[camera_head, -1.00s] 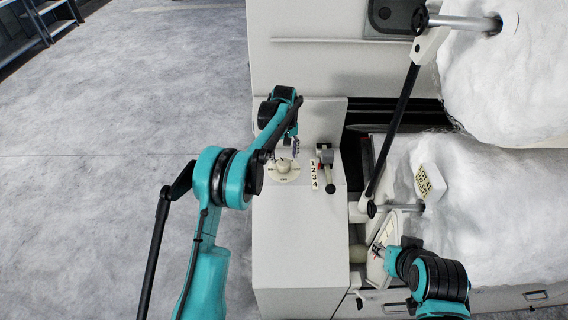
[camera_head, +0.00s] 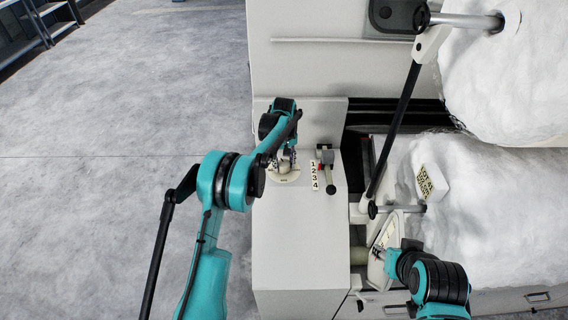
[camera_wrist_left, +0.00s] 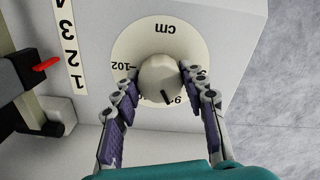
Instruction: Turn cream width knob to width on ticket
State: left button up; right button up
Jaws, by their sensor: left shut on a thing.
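The cream knob (camera_wrist_left: 160,78) sits on a round cream dial plate (camera_wrist_left: 165,35) marked "cm", with "102" at left and a partly hidden number beginning with 9 at lower right. The knob's dark pointer mark faces down towards that number. My left gripper (camera_wrist_left: 158,72) has its fingers on both sides of the knob and is shut on it. In the head view the left gripper hides much of the knob, above the dial plate (camera_head: 285,179). My right gripper (camera_head: 382,253) is beside a pale panel.
A 1-2-3-4 scale strip (camera_head: 314,175) and a lever with a red pointer (camera_head: 327,171) stand just right of the dial. White fleece rolls (camera_head: 490,200) fill the right. Open grey floor (camera_head: 120,110) lies left of the machine cabinet (camera_head: 300,240).

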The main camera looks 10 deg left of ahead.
pick_arm(q)
jog(key=shift+m, duration=0.4)
jog(key=m, duration=0.4)
jog(key=shift+m, duration=0.3)
jog(key=m, duration=1.2)
jog(key=shift+a+m, duration=0.1)
jog(key=shift+m, duration=0.2)
jog(key=m, duration=0.5)
jog(key=shift+m, duration=0.4)
jog(key=o, duration=1.2)
jog(key=shift+c, duration=0.2)
jog(key=shift+r, duration=0.1)
